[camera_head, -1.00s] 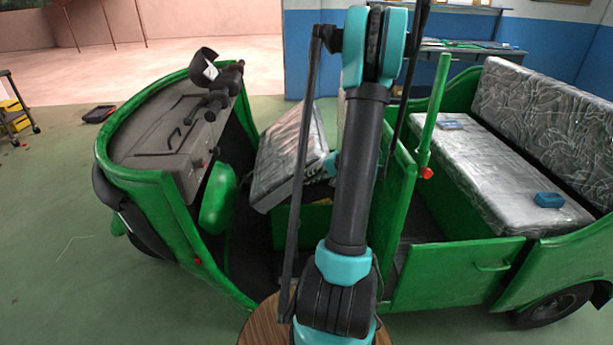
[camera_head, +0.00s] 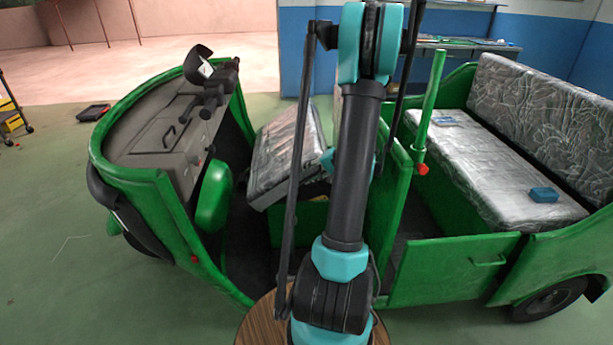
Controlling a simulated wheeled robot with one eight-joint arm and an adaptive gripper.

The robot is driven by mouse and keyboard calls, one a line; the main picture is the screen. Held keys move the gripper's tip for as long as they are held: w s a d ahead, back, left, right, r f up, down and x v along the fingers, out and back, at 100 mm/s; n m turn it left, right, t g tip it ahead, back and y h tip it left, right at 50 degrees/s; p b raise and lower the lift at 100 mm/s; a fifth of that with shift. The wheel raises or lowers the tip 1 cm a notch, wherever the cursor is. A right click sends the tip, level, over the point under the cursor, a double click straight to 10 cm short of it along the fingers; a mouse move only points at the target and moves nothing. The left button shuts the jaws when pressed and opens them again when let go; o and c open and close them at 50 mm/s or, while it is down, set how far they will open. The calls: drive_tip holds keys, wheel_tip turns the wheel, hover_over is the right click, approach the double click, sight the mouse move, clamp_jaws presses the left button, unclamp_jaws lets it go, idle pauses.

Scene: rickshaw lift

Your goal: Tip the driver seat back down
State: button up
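The driver seat (camera_head: 283,152) is a plastic-wrapped cushion in the front of the green rickshaw (camera_head: 448,268). It is tilted up, standing at a slant over the green seat base (camera_head: 311,222). My arm rises through the middle of the view and hides the seat's right side. A small teal part of my arm shows just right of the seat, close to its edge. My gripper cannot be made out; it is hidden behind the arm or out of frame.
The dashboard and handlebar (camera_head: 211,88) stand left of the seat. A green post (camera_head: 430,110) rises behind the driver area. The rear bench (camera_head: 490,165) carries a blue box (camera_head: 544,194). Open green floor lies at the left.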

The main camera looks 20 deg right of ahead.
drive_tip(key=v, duration=0.7)
idle(0.4)
drive_tip(key=s+a+n+g+h, duration=0.25)
drive_tip(key=s+a, duration=0.45)
drive_tip(key=a, duration=0.7)
drive_tip(key=s+a+f+n+h, duration=0.1)
drive_tip(key=s+a+n+h, duration=0.1)
drive_tip(key=s, duration=0.4)
drive_tip(key=s+a+f+n+h, duration=0.2)
drive_tip(key=s+a+n, duration=0.1)
drive_tip(key=s, duration=0.4)
drive_tip(key=shift+a+f+n+g, duration=0.15)
drive_tip(key=shift+a+n+g, duration=0.2)
drive_tip(key=shift+a+g, duration=0.1)
